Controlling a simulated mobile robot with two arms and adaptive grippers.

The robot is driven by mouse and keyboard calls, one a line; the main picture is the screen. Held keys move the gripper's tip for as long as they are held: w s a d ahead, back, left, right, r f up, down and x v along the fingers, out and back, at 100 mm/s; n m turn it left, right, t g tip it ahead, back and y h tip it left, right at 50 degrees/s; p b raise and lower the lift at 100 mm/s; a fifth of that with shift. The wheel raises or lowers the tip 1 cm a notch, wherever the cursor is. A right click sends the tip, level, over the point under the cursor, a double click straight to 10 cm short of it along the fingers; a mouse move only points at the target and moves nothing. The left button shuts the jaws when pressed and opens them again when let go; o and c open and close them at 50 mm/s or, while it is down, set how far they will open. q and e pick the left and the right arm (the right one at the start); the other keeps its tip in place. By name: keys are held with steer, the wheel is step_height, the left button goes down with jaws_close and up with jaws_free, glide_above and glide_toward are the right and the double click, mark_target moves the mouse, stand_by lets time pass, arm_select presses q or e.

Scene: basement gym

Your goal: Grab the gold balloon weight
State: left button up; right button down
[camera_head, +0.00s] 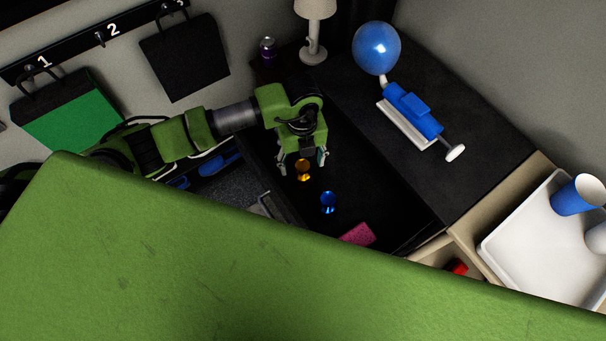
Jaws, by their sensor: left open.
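The gold balloon weight (303,170) is a small shiny gold piece on the dark surface in the middle of the view. My left gripper (304,164) reaches in from the left and points down at it. Its two fingers are spread, one on each side of the gold weight as seen from above. I cannot tell whether the fingers touch it or how high they are above the surface. A similar blue weight (328,202) stands just below and to the right of the gold one. My right gripper is not in view.
A pink item (358,234) lies near the blue weight. A blue balloon (376,48) sits on a blue pump (412,110) on the black top to the right. A white tray (510,249) holds a blue cup (577,196). A lamp (314,30) stands at the back. My green body covers the foreground.

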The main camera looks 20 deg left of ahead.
mark_target(303, 175)
arm_select(q)
step_height(303, 175, down, 2)
steer(key=shift+d, duration=0.1)
steer(key=shift+f+p, duration=0.4)
steer(key=shift+f, duration=0.2)
step_height(303, 175, down, 4)
steer(key=shift+f+p, duration=0.2)
steer(key=shift+p, duration=0.3)
steer(key=c, duration=1.3)
